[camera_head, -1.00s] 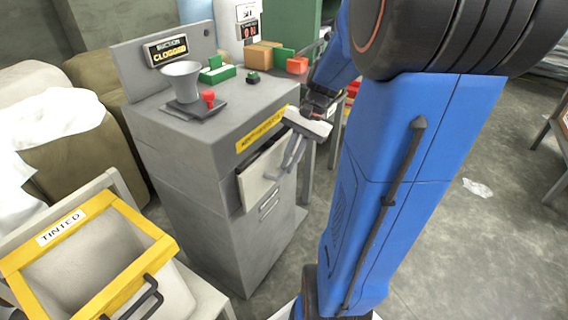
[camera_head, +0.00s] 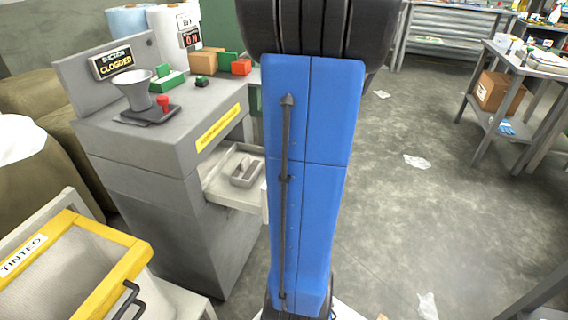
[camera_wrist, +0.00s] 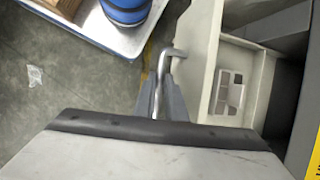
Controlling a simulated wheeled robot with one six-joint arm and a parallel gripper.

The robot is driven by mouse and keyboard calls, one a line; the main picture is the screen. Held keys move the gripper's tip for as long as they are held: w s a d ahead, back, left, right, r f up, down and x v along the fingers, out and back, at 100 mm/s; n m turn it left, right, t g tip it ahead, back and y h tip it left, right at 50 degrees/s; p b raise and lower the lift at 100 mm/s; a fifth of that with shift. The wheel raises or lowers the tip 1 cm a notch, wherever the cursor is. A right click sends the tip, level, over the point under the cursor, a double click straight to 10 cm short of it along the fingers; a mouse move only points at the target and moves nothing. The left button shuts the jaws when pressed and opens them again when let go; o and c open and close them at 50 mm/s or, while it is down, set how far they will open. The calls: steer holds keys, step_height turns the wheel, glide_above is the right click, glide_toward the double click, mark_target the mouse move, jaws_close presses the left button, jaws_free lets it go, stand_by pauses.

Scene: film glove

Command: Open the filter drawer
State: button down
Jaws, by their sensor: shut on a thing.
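The filter drawer (camera_head: 222,190) is a pale tray standing well out from the front of the grey cabinet (camera_head: 150,165). A small grey piece with openings (camera_head: 245,173) lies in it, also seen in the wrist view (camera_wrist: 229,92). In the wrist view, the drawer's wall (camera_wrist: 200,52) is to the right of my gripper (camera_wrist: 164,98). My gripper is shut on the drawer's metal handle (camera_wrist: 160,66). In the head view my blue arm hides the gripper and the drawer's outer end.
A funnel (camera_head: 138,90), a red knob (camera_head: 163,101) and green blocks (camera_head: 170,80) are on the cabinet top. A yellow-rimmed "TINTED" bin (camera_head: 115,277) stands front left. Open floor (camera_head: 400,200) lies right of my arm; a workbench with a cardboard box (camera_head: 497,91) is beyond.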

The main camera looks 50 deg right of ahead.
steer(key=shift+s+d, duration=0.3)
steer(key=shift+s, duration=0.45)
steer(key=shift+s+d, duration=0.25)
steer(key=shift+s, duration=0.45)
steer(key=shift+s+d, duration=0.3)
steer(key=shift+s, duration=0.45)
steer(key=c, duration=1.8)
jaws_free()
steer(key=shift+r, duration=0.15)
steer(key=v, duration=1.7)
